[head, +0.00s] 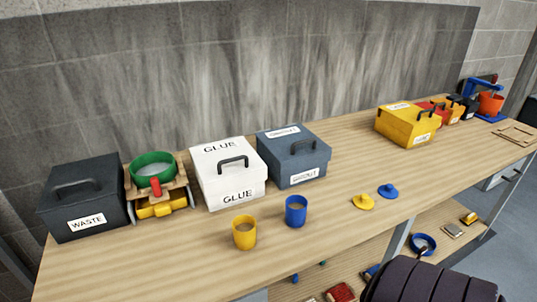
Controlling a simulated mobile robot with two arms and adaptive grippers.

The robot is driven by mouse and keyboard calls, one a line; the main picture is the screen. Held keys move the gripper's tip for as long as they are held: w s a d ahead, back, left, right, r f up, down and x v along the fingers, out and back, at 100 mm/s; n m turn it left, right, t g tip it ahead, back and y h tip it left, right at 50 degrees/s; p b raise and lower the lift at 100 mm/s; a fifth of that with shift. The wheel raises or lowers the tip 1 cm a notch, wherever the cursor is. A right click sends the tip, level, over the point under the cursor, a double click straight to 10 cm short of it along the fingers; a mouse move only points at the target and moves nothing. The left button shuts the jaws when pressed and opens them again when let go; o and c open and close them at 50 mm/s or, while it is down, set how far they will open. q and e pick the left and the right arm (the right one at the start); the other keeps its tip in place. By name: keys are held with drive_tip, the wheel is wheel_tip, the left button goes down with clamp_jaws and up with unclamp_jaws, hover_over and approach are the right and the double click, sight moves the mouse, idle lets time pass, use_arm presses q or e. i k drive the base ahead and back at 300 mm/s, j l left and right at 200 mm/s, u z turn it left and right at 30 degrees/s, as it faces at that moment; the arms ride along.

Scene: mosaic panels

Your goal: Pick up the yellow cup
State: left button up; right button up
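The yellow cup (244,233) stands upright near the front edge of the wooden workbench (330,195), in front of the white GLUE box. It holds something brownish. A blue cup (296,211) stands just to its right, a small gap away, also with brownish contents. Neither gripper shows in the head view.
Behind the cups stand a white GLUE box (228,175) and a grey-blue box (294,157). A black WASTE box (82,200) and a green-rimmed sieve (153,168) are left. Yellow (363,202) and blue (388,191) lids lie right. A yellow box (408,127) stands farther back.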

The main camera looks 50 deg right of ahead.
sight(243, 226)
drive_tip(key=z, duration=1.25)
